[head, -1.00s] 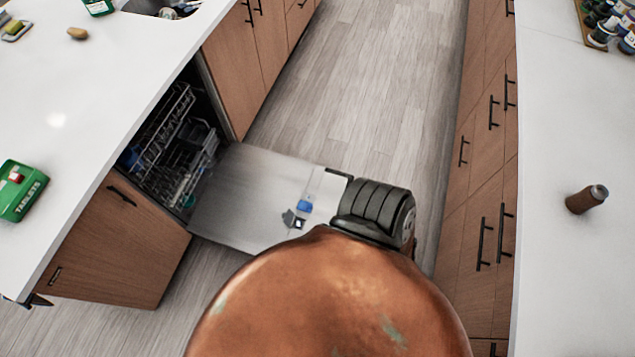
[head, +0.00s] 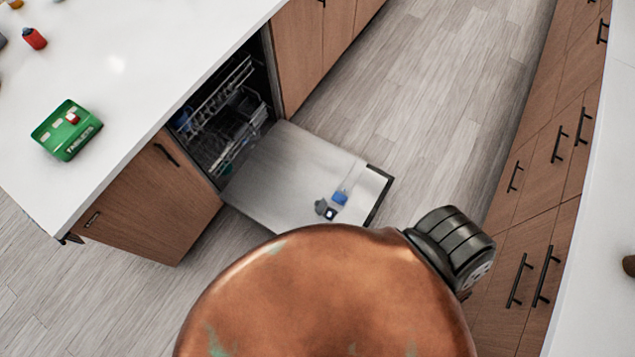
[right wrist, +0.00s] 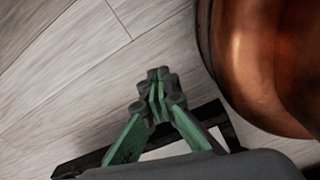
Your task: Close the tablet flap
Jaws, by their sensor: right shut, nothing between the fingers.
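The dishwasher door (head: 275,175) lies open and low over the floor in the head view. On its inner face are a small blue part (head: 340,198) and a grey and dark part (head: 325,209), which look like the tablet dispenser and its flap. They are too small to tell how far the flap stands open. In the right wrist view my right gripper (right wrist: 158,88) has green fingers closed together with nothing between them. A dark bar (right wrist: 85,162) with a pale surface shows behind it, perhaps the door's edge. My left gripper is in neither view.
A green tablets box (head: 67,130) and a red bottle (head: 34,38) stand on the white island counter (head: 120,95). Wire racks (head: 225,115) sit inside the dishwasher. Cabinets with black handles (head: 545,275) line the right side. The aisle floor (head: 430,90) between is clear.

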